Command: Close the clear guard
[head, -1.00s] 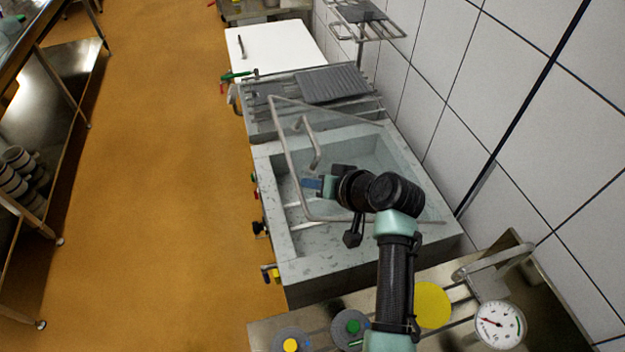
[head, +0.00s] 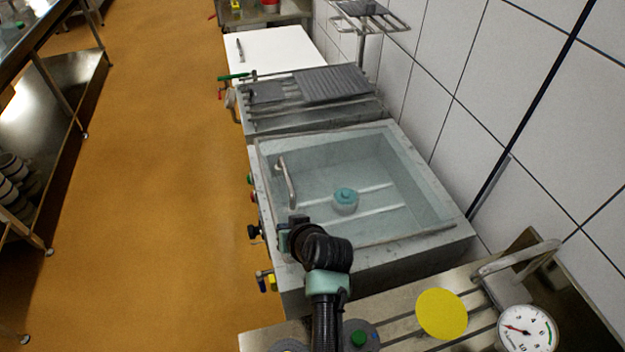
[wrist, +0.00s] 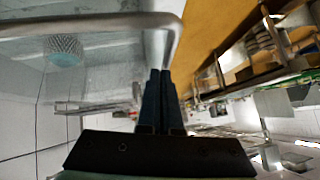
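The clear guard (head: 325,150) lies low and about flat over the grey basin (head: 400,258) in the head view. Its bent metal handle (head: 288,185) stands up at the left side. My gripper (head: 291,222) is at the basin's left front, close to the handle's near end. In the wrist view its two dark blue fingers (wrist: 158,85) are together with no gap or held thing visible. A bent metal bar (wrist: 100,20) of the guard passes by the fingertips; I cannot tell whether they touch.
A teal-topped mould (head: 345,197) sits inside the basin under the guard. A steel bench with a yellow disc (head: 441,313) and a dial gauge (head: 526,330) is in front. A ribbed grey drainer (head: 330,84) lies behind. The tiled wall is right; open floor is left.

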